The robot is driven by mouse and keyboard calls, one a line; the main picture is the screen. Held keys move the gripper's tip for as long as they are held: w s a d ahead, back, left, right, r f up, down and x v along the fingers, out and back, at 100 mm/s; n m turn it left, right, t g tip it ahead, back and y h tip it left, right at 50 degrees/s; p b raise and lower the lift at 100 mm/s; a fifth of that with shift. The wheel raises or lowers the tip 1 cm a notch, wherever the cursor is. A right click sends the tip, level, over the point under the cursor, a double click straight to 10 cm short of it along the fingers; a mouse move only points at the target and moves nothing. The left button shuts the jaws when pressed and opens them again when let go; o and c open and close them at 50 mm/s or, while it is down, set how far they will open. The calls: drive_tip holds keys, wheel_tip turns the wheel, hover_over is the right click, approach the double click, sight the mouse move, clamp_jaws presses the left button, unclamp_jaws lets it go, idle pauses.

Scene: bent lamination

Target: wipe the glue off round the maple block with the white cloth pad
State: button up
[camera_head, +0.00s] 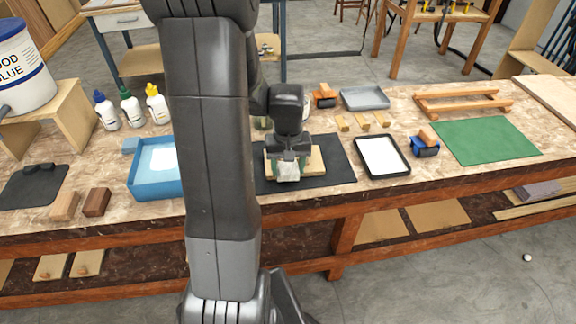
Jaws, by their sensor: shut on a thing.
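My gripper (289,160) points down over the black mat (338,180) at the middle of the bench. It is shut on the white cloth pad (290,172), which shows as a small pale lump below the fingers. A pale wooden piece (315,161), which looks like the maple block, lies on the mat behind and beside the pad. The pad and gripper cover much of its middle. I cannot tell whether the pad touches the wood. Any glue round the block is too small to make out.
Left of my arm stand a blue tray (148,190) with white contents, two wooden blocks (97,202) and several bottles (133,108). To the right are a black tray (405,166), a blue-handled tool (425,150) and a green mat (488,141). My arm hides part of the bench.

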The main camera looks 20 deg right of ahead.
drive_tip(key=shift+s+a+r+p, duration=0.1)
drive_tip(key=shift+s+r+p, duration=0.25)
drive_tip(key=shift+r, duration=0.3)
drive_tip(key=shift+s+a+r+p, duration=0.1)
drive_tip(key=shift+s+r+p, duration=0.15)
drive_tip(key=shift+r, duration=0.35)
wheel_tip(320, 180, up, 7)
drive_tip(key=p, duration=0.5)
drive_tip(key=shift+f, duration=0.15)
drive_tip(key=shift+w+d, duration=0.1)
